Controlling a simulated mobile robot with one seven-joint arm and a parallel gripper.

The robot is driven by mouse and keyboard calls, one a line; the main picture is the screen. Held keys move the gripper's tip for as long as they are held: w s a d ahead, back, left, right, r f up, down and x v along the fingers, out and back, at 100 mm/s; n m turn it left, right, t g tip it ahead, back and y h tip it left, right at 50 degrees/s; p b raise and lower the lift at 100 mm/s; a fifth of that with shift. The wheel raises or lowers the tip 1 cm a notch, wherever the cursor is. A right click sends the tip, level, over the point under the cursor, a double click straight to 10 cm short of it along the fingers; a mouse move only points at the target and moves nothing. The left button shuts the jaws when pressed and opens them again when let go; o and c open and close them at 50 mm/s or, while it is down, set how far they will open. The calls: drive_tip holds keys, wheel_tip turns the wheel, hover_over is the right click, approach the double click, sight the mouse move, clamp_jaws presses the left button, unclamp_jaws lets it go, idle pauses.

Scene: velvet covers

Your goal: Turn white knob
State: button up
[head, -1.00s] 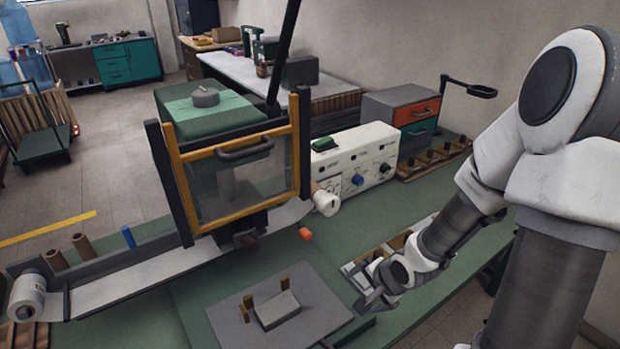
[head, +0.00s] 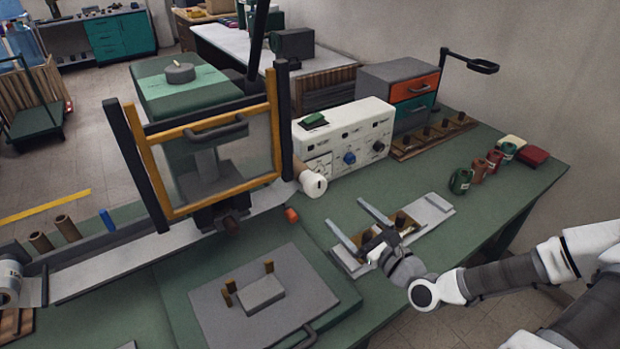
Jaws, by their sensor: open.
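The white control box (head: 345,143) stands on the green bench at the middle back, its front panel facing me. On that panel I make out a blue knob (head: 350,158) and a dark knob (head: 378,146). The panel's left part carries pale markings; a white knob there is too small to tell, and a white roll end (head: 313,184) partly covers that lower corner. My gripper (head: 345,212) is open and empty, over a tray of small fittings (head: 433,211) to the front right of the box. Its two long grey fingers point toward the box, well apart from it.
A yellow-framed clear guard (head: 222,155) stands left of the box. An orange knob (head: 291,214) sits below the roll. A grey plate (head: 300,300) lies in front. Several coloured jars (head: 461,181) stand at the right. Green bench between gripper and box is partly clear.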

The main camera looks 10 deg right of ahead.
sight(309, 179)
drive_tip(key=p+x, duration=0.1)
drive_tip(key=x, duration=1.5)
drive_tip(key=shift+w+a, duration=0.2)
drive_tip(key=shift+w, duration=0.15)
drive_tip(key=shift+c, duration=0.3)
drive_tip(key=c, duration=1.3)
drive_tip(key=shift+o, duration=0.2)
drive_tip(key=shift+n, duration=0.3)
